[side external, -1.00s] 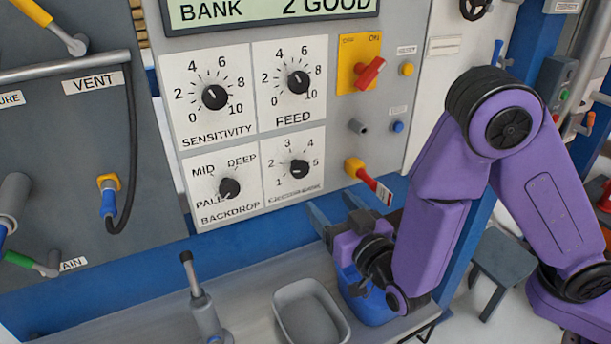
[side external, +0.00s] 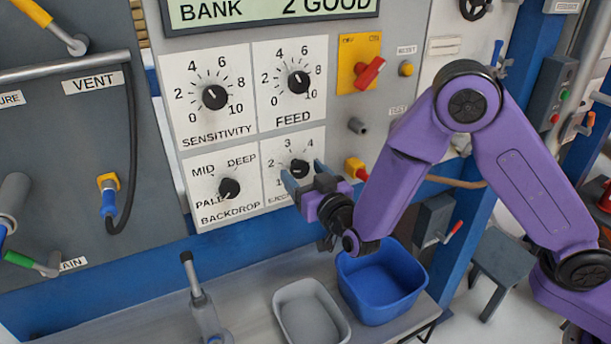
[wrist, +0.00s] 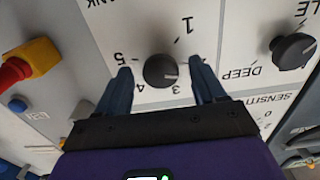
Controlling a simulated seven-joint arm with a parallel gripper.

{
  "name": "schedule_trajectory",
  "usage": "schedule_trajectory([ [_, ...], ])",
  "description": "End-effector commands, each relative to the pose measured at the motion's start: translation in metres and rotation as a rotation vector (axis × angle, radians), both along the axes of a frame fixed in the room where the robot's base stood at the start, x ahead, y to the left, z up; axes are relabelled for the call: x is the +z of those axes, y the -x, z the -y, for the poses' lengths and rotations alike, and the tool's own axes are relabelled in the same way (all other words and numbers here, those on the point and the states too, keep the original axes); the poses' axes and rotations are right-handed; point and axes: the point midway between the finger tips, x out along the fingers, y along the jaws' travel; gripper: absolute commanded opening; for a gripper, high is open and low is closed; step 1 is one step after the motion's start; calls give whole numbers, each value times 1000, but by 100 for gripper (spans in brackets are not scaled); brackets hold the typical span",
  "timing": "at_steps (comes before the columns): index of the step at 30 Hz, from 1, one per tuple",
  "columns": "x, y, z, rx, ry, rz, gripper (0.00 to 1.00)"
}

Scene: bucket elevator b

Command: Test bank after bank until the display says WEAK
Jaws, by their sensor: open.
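The ejector bank knob (side external: 299,168) is a black dial on a white plate numbered 1 to 5. In the wrist view the knob (wrist: 160,70) appears upside down, its pointer seeming to aim near 2. My gripper (side external: 305,177) is open at the dial, one finger on each side of the knob, with gaps visible; I cannot tell if it touches. The display (side external: 270,10) reads BANK 2 GOOD. The blue test button (wrist: 17,104) shows in the wrist view beside its label; my arm hides it in the side view.
Close by are the backdrop knob (side external: 229,188), the feed knob (side external: 298,82) and a yellow-and-red lever (side external: 356,169). A red switch (side external: 369,72) sits above right. A blue tub (side external: 383,282) and grey tray (side external: 311,314) stand on the bench below.

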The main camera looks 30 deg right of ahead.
Motion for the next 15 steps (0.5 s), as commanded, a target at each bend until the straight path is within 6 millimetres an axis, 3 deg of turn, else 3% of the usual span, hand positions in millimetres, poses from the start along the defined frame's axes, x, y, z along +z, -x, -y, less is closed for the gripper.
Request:
schedule_trajectory([
  [2, 0, 0, 0, 0, 0, 0, 69],
  [7, 0, 0, 0, 0, 0, 0, 14],
  [15, 0, 1, 0, -1, -14, 0, 14],
])
